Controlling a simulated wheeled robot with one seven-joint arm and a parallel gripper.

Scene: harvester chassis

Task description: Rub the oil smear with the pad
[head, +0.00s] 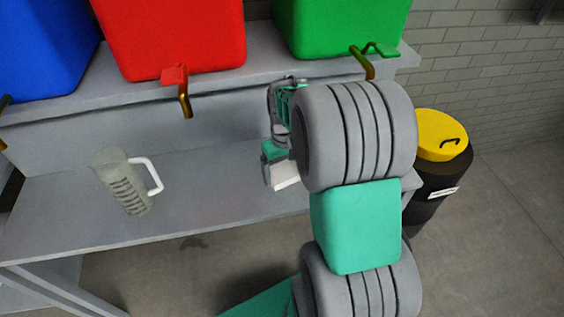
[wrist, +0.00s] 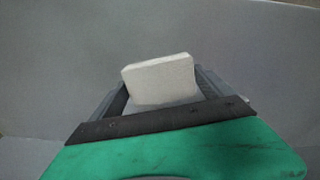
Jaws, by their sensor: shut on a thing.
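My gripper (head: 271,158) is shut on a white pad (head: 286,177), held over the right part of the grey bench. In the wrist view the pad (wrist: 160,79) stands up between the two fingers of my gripper (wrist: 163,88). I cannot tell whether the pad touches a surface. No smear shows in the wrist view, only plain grey surface around the pad. My arm hides part of the bench's right end.
A clear measuring jug (head: 126,182) with a white handle stands on the bench's lower shelf (head: 60,205). Blue (head: 45,45), red (head: 172,40) and green (head: 340,28) containers with taps stand on the upper shelf. A black bin with yellow lid (head: 440,135) is at right.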

